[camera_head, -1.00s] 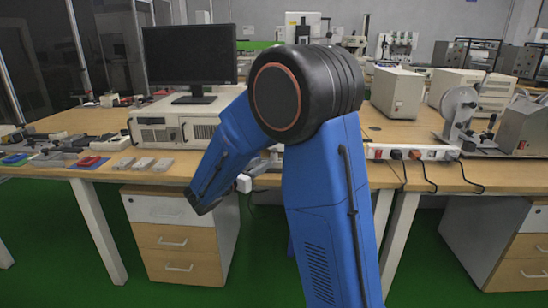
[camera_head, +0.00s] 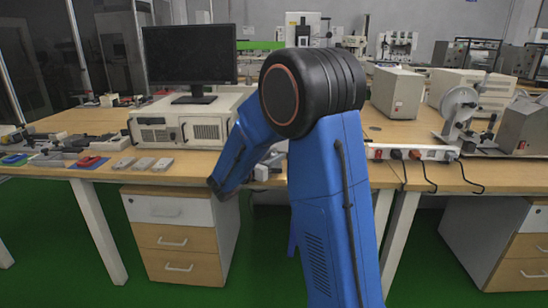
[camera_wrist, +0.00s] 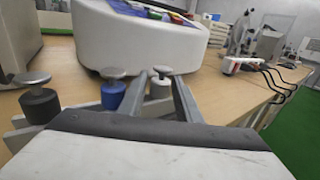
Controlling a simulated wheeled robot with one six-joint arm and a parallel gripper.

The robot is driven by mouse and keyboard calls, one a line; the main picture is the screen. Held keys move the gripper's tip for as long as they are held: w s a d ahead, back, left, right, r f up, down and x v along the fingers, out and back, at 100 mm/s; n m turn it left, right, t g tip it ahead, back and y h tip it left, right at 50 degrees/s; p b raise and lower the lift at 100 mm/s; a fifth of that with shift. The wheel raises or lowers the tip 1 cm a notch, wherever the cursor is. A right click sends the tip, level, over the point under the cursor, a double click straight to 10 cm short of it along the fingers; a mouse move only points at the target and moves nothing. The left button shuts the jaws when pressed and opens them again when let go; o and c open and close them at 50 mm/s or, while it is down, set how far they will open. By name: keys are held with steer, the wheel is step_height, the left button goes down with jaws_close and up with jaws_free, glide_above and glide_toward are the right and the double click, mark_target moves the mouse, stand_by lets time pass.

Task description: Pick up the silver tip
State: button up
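In the wrist view my gripper (camera_wrist: 160,88) has its two grey fingers apart, with nothing clamped between them. A white piece with a silver, mushroom-shaped top (camera_wrist: 160,78) stands upright just beyond and between the fingertips. A blue piece with a silver disc top (camera_wrist: 113,92) stands left of the left finger. A black piece with a silver disc top (camera_wrist: 38,100) stands farther left. All are on or by a light grey holder, partly hidden by the gripper's body. I cannot tell which one is the silver tip. In the head view my arm largely hides this spot.
A white rounded instrument (camera_wrist: 140,42) stands close behind the pieces. A beige box unit (camera_wrist: 18,40) is at the left. A power strip (camera_head: 410,152) with black cables lies to the right. Bare wooden table (camera_wrist: 222,98) shows right of the gripper.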

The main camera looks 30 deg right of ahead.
jaws_close()
steer(key=shift+r, duration=0.1)
